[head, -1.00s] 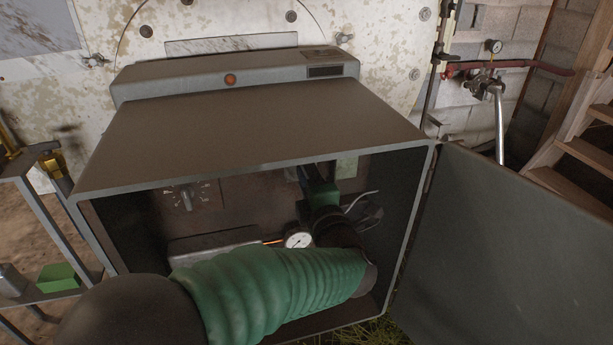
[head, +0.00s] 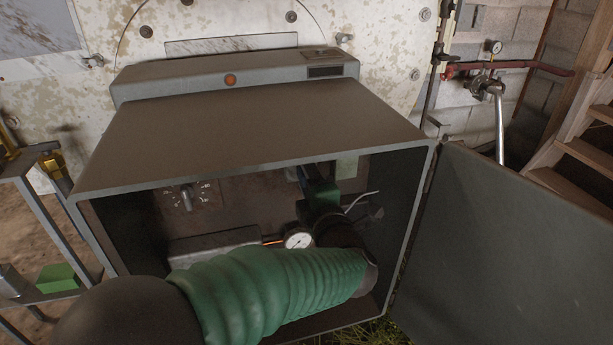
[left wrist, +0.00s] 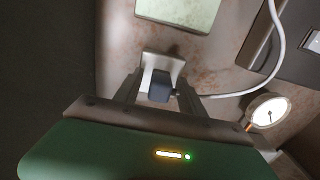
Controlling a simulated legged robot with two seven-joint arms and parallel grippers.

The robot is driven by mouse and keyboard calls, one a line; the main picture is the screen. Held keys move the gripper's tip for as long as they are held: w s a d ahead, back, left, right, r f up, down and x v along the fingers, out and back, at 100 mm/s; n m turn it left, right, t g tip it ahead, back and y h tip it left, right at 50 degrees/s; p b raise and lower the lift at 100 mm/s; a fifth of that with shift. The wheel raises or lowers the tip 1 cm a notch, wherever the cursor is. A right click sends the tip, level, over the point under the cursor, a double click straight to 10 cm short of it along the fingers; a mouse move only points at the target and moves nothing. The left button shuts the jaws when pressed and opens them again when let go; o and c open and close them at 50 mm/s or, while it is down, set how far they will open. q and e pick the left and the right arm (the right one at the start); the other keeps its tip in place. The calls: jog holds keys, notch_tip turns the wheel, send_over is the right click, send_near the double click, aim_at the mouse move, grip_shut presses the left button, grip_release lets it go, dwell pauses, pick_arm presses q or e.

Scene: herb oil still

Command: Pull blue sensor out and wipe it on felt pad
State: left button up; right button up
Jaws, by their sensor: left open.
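The blue sensor (left wrist: 160,90) is a small dark blue block. In the left wrist view it sits in a pale grey holder (left wrist: 163,66) on the brownish back wall. My left gripper (left wrist: 159,80) is open, with one finger on each side of the sensor; whether either finger touches it I cannot tell. In the head view my left gripper (head: 316,174) reaches deep into the grey cabinet, and my arm hides part of the inside. A pale green square (head: 347,167), perhaps the felt pad, is on the back wall to the right; it also shows in the left wrist view (left wrist: 182,12). My right gripper is not in view.
The cabinet (head: 250,125) stands open, its door (head: 510,250) swung out to the right. Inside are a round gauge (head: 298,239), a dial knob (head: 186,198) and a white cable (left wrist: 278,50) close to the gripper. A side shelf (head: 60,295) stands at left.

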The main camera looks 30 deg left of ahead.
aim_at(357, 162)
pick_arm(q)
grip_shut()
dwell(0.4)
dwell(1.1)
jog(key=v, duration=0.6)
dwell(1.0)
jog(key=shift+w+d+r+p, duration=0.45)
jog(key=shift+w+p, duration=1.45)
jog(key=shift+p, duration=1.4)
jog(key=shift+w+d+r+p, duration=0.4)
jog(key=shift+w+p, duration=1.5)
jog(key=shift+p, duration=1.35)
jog(key=shift+w+d+r+p, duration=0.3)
jog(key=shift+w+d+p, duration=0.25)
jog(key=shift+w+p, duration=2.1)
